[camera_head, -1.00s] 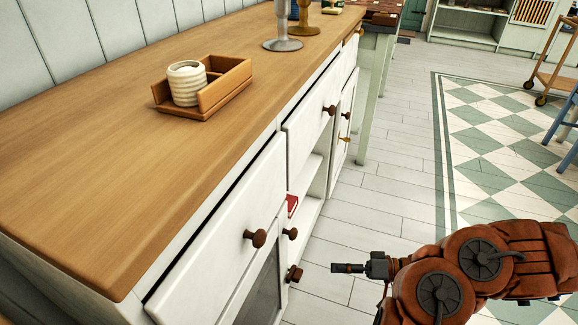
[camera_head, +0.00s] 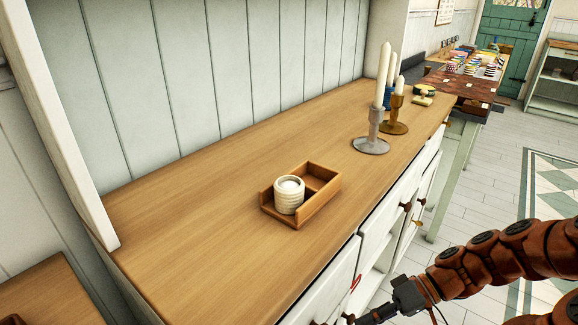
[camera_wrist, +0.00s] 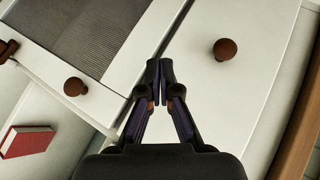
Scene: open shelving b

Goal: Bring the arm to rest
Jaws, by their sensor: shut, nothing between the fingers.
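My gripper (camera_wrist: 166,72) is shut and empty in the wrist view, its two dark fingertips together in front of the white cabinet front (camera_wrist: 235,90). In the head view my gripper shows at the lower edge, beside the cabinet's drawer fronts and below the wooden countertop (camera_head: 190,225). My reddish-brown arm reaches in from the right. Whether the fingertips touch the cabinet I cannot tell.
Brown knobs (camera_wrist: 225,48) stick out near the fingers. A red book (camera_wrist: 28,141) lies on an open shelf. On the countertop stand a wooden tray (camera_head: 322,204), a ribbed white cup (camera_head: 289,196) and candlesticks (camera_head: 372,140). Floor (camera_head: 470,190) is clear at right.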

